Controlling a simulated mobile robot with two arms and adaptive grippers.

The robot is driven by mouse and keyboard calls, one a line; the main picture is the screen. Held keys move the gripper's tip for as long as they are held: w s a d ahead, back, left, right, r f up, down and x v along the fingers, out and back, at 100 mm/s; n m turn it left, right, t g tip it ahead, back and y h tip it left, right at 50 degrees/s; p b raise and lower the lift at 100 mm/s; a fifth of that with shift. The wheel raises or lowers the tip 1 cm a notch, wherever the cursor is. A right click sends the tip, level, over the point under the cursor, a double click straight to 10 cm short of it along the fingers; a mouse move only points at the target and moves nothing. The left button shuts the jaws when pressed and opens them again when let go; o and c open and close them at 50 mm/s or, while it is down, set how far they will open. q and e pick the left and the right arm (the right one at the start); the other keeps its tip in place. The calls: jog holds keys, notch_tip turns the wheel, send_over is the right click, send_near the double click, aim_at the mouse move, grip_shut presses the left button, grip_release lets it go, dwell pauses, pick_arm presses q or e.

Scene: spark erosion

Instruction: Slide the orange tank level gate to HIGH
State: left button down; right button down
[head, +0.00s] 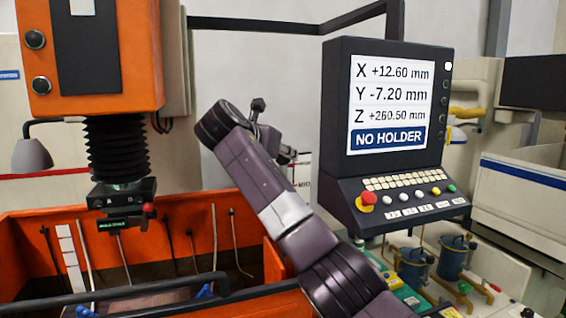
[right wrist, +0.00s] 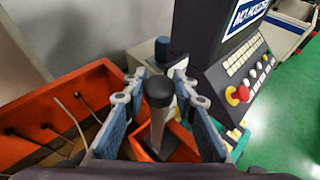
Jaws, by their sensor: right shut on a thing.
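The orange tank (head: 22,235) fills the lower left of the head view and also shows in the right wrist view (right wrist: 85,85). In the right wrist view, my right gripper (right wrist: 160,86) is shut on a grey upright post with a dark round cap, which looks like the level gate handle (right wrist: 158,92). The post stands at the tank's near right end. In the head view my right arm covers that end, and only a bit of my right gripper (head: 284,154) shows behind it. No HIGH mark is legible. My left gripper is out of view.
The control panel (head: 388,120) reads NO HOLDER and stands close to the right of my right arm. A red stop button (head: 367,200) sticks out of it. The black machine head (head: 122,192) hangs over the tank at left. Blue filter canisters (head: 455,255) stand at right.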

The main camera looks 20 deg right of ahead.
jog(key=shift+r, duration=0.1)
jog(key=c, duration=1.5)
grip_release()
jog(key=shift+c, duration=0.2)
jog(key=v, duration=1.1)
jog(key=shift+s+a, duration=0.25)
jog(key=shift+a, duration=0.05)
